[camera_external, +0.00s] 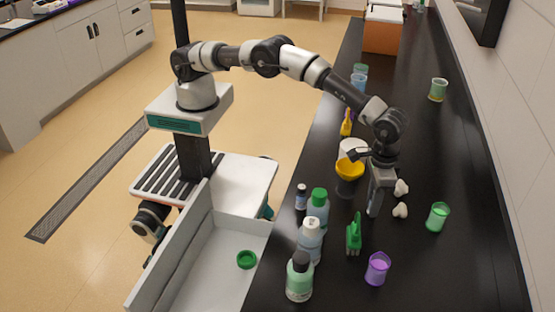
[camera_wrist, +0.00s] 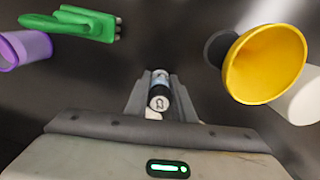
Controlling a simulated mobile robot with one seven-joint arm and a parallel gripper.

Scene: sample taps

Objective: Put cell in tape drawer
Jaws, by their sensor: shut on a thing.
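The cell (camera_wrist: 160,88), a small cylinder with a black, white and blue wrap and a pale end, lies between the fingers of my gripper (camera_wrist: 162,92) in the wrist view. The gripper is shut on it. In the external view my gripper (camera_external: 375,208) points down, low over the black counter; the cell cannot be made out there. I cannot tell whether the cell touches the counter. An open pale grey drawer (camera_external: 226,284) juts out at the counter's left side, with a green tape roll (camera_external: 246,260) inside and bare floor around it.
Several bottles (camera_external: 300,277) line the counter edge between my gripper and the drawer. A yellow funnel (camera_external: 349,168) is close left of my gripper, a green cup (camera_external: 437,217) right.

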